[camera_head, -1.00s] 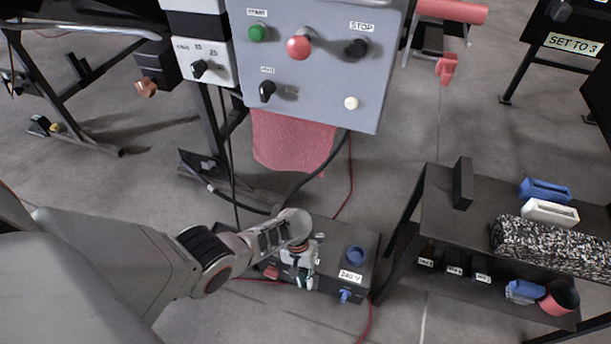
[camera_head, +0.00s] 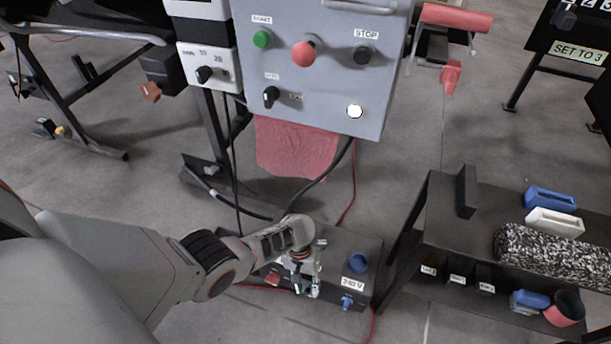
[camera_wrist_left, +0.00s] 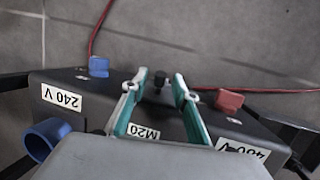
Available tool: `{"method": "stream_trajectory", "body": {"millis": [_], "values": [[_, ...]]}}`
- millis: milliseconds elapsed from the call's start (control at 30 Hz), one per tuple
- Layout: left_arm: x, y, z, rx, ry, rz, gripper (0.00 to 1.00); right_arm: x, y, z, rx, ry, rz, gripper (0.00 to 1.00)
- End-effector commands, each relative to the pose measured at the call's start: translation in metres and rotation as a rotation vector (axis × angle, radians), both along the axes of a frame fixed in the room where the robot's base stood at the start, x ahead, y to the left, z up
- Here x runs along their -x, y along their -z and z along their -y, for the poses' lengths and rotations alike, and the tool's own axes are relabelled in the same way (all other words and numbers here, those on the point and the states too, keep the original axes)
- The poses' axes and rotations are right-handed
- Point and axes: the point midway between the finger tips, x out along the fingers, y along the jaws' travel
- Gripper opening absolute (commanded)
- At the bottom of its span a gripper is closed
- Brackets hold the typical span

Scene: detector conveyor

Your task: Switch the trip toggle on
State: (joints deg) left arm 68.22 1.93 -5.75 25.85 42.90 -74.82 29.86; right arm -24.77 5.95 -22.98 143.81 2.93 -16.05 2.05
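My left gripper (camera_head: 306,291) reaches down over the front of a low dark box (camera_head: 335,240). In the left wrist view the gripper (camera_wrist_left: 160,82) has its two teal fingers apart, with nothing clamped. A small black stub (camera_wrist_left: 159,79) on the box shows in the gap between the fingertips; I cannot tell if either finger touches it. It may be the trip toggle, but I see no label saying so. My right gripper is not in view.
The box carries a blue plug (camera_wrist_left: 98,66) by a 240 V label (camera_wrist_left: 62,97) and a red plug (camera_wrist_left: 229,101). A dark shelf (camera_head: 440,215) stands right of the box.

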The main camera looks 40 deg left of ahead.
Motion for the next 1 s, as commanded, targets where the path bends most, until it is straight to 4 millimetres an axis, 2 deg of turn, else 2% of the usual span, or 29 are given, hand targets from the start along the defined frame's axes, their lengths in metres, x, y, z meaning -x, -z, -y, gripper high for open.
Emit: {"method": "stream_trajectory", "body": {"millis": [433, 1000], "values": [[-0.005, -0.030, -0.008, -0.001, 0.000, 0.003, 0.29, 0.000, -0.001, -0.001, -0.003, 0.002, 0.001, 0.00], [-0.018, -0.105, -0.027, 0.001, 0.000, 0.000, 0.29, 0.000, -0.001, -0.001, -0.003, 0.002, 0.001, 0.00]]}}
